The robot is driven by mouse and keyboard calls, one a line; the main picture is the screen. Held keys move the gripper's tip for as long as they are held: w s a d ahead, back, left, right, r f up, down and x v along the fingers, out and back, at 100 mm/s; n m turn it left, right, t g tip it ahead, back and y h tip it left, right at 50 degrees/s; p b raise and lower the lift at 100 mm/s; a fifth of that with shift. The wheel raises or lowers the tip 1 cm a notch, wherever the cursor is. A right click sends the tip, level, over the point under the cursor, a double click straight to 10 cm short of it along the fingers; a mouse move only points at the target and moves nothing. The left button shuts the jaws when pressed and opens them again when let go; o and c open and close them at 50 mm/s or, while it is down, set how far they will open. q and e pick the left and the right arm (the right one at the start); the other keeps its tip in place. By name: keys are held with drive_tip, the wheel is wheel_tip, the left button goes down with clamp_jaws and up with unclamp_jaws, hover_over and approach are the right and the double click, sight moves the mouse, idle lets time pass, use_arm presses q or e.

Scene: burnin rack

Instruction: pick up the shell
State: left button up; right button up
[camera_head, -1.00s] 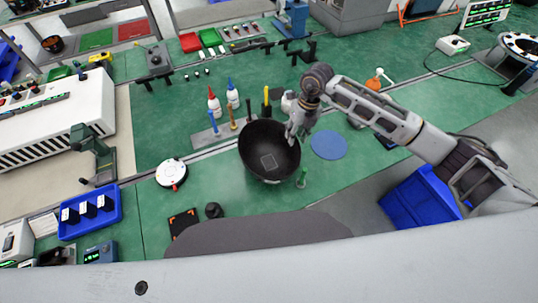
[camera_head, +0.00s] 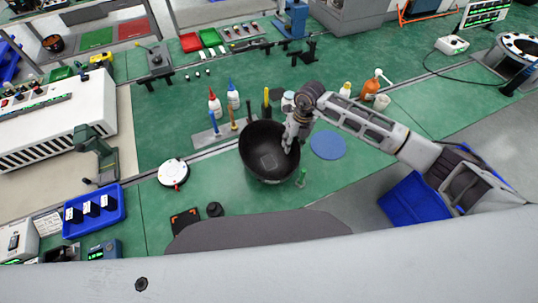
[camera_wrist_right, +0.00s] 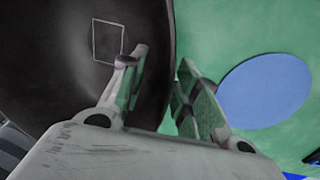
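The shell (camera_head: 262,165), a large dark open bowl with a pale square outline on its inner surface, stands on the green bench top. It also fills the left of the right wrist view (camera_wrist_right: 60,50). My right gripper (camera_head: 289,146) is at the shell's right rim. In the wrist view its fingers (camera_wrist_right: 160,70) stand apart on either side of the rim, one over the inside and one outside. The gap between them shows, so it looks open. Whether either finger touches the wall is unclear. My left gripper is not in view.
A blue disc (camera_head: 328,145) lies right of the shell. Bottles (camera_head: 214,102) and upright tools (camera_head: 266,102) stand behind it. A white round device (camera_head: 173,173) is at left.

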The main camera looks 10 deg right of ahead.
idle(0.3)
clamp_jaws()
drive_tip(key=shift+r, duration=0.15)
drive_tip(key=shift+r+b, duration=0.95)
drive_tip(key=shift+r, duration=3.95)
